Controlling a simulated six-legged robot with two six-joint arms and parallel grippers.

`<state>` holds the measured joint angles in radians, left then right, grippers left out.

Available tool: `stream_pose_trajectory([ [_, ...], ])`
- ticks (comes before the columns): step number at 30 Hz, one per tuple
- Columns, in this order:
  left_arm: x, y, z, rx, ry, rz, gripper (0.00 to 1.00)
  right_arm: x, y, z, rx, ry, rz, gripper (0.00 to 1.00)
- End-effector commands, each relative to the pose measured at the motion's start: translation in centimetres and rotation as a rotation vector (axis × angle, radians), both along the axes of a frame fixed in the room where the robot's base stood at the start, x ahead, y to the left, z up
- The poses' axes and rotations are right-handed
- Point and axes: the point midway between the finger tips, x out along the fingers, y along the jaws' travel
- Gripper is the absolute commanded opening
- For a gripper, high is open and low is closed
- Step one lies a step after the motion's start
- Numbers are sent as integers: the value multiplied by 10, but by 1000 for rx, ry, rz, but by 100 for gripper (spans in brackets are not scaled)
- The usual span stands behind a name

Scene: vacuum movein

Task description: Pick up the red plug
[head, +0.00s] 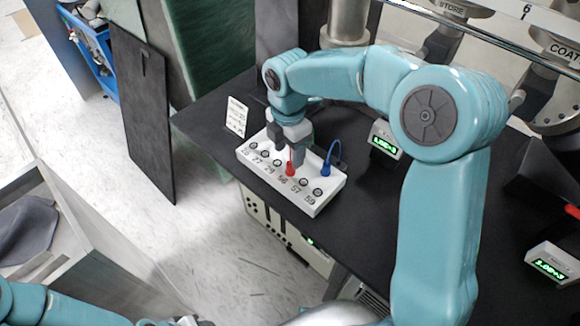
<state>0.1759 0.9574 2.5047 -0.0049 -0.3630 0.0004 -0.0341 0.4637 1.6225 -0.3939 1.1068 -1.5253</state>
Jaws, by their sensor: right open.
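The red plug (290,169) stands upright in a white socket box (322,207) with a row of numbered sockets. A blue plug (326,168) with a blue cable stands in the same box, to the right. My left arm shows at the bottom left, but its gripper's jaws are not visible.
The box sits near the front edge of a black table (352,222). Small green displays stand to the right, one display (384,140) behind the box and another display (550,263) at the far right. A white label card (237,117) stands behind the box at left.

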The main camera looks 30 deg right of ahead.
Motion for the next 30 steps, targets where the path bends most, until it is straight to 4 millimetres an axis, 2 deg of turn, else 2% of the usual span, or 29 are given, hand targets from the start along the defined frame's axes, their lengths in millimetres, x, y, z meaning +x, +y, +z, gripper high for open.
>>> stream_pose_trajectory([
  [5,0,0,3,0,0,0,43,0,-2,-16,0,2,0,58],
  [12,0,0,6,0,0,0,43,0,-3,-51,0,2,0,58],
  [20,0,0,6,0,0,0,43,1,-3,-55,-1,-2,0,58],
  [21,0,0,6,0,0,0,43,1,-3,-55,-1,-2,0,52],
  [23,0,0,6,0,0,0,43,1,-3,-55,0,-2,0,32],
  [24,0,0,6,0,0,0,43,1,-3,-55,0,-2,0,19],
  [26,0,0,6,0,0,0,43,1,-3,-55,0,-2,0,1],
  [30,0,0,6,0,0,0,43,1,-2,-55,0,-1,0,0],
])
